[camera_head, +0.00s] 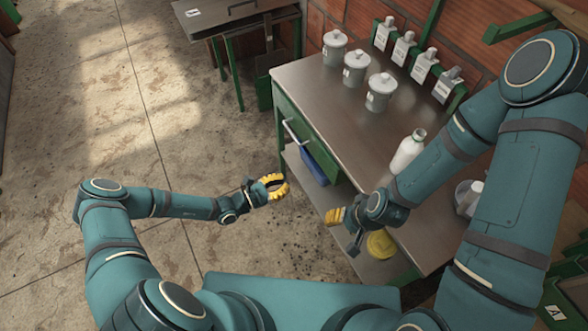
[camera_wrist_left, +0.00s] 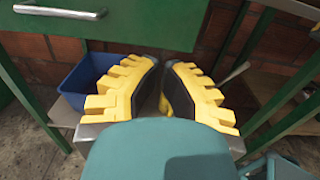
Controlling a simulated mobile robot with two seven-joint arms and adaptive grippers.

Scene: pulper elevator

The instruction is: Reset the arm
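My left gripper (camera_head: 284,186) is held out in front of the green workbench's drawer side, over the floor. In the left wrist view its yellow toothed fingers (camera_wrist_left: 164,64) stand apart with a narrow gap at the tips and nothing held between them. My right gripper (camera_head: 332,216) hangs by the bench's front edge, near the lower shelf. It is seen from the side, so its finger gap is hidden. Both arms are bent at the elbow, the right one reaching over the bench's right part.
The metal-topped workbench (camera_head: 330,100) carries several grey lidded canisters (camera_head: 356,68) and a white bottle (camera_head: 408,152). Its drawer handle (camera_head: 294,132) protrudes. A blue bin (camera_wrist_left: 84,84) and a yellow round object (camera_head: 381,245) sit below the top. The floor at left is clear.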

